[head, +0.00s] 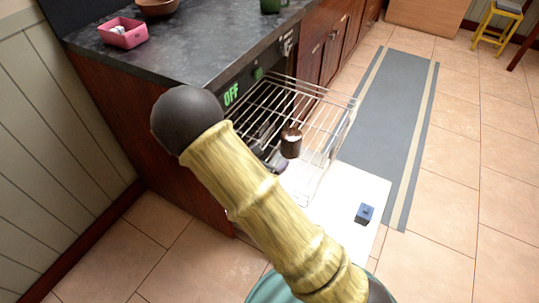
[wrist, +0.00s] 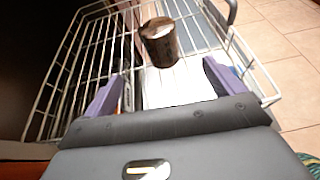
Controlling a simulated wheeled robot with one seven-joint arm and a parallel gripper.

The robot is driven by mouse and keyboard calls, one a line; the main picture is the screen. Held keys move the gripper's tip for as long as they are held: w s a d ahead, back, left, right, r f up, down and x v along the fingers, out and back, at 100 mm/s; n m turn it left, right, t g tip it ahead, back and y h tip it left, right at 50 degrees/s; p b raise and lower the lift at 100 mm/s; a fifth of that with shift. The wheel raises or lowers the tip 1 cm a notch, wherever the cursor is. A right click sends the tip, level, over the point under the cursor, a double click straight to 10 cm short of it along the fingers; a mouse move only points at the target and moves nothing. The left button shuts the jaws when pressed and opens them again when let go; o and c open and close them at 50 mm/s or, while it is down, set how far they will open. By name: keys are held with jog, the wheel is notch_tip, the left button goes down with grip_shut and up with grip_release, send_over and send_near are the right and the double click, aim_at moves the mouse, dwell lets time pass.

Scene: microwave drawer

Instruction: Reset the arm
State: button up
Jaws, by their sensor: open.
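My gripper (wrist: 163,72) shows in the wrist view with its two purple fingers spread apart and nothing between them touching either one. In the head view my arm hides most of it; a bit of purple shows beside the rack. A dark brown cup (head: 291,143) with a pale top stands on the pulled-out wire rack (head: 325,105). In the wrist view the cup (wrist: 160,45) is ahead of the fingers, apart from them, and the rack (wrist: 75,50) spreads around and below.
The appliance with a green "OFF" display (head: 231,94) has its white door (head: 335,190) lowered, with a small blue block (head: 364,213) on it. A pink container (head: 123,33) stands on the dark counter (head: 190,50). The grey mat (head: 395,110) and tiled floor at right are clear.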

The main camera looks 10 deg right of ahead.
dwell(0.3)
jog(key=s+d+r+m+g, duration=0.1)
jog(key=s+d+m+g, duration=0.1)
jog(key=s+d+m, duration=0.1)
jog(key=s+d+r+m+g, duration=0.1)
jog(key=s+d+m+g, duration=0.2)
jog(key=s+d+m, duration=0.1)
jog(key=s+d+r+m+g, duration=0.1)
jog(key=s+d+m+g, duration=0.2)
jog(key=m, duration=0.1)
jog(key=shift+s+d+r+m, duration=0.15)
jog(key=shift+d+r+m, duration=0.1)
jog(key=shift+m, duration=0.15)
jog(key=s+a+r+m+g+y, duration=0.1)
jog(key=s+r+m+y, duration=0.5)
jog(key=m, duration=0.7)
notch_tip(320, 180, up, 30)
jog(key=s+m+t+y+p, duration=0.1)
jog(key=m+y+p, duration=0.1)
jog(key=p, duration=2.6)
jog(key=shift+s+r+m+p, duration=0.15)
jog(key=shift+r+m+p, duration=0.2)
jog(key=shift+m, duration=0.35)
jog(key=shift+a+f, duration=0.1)
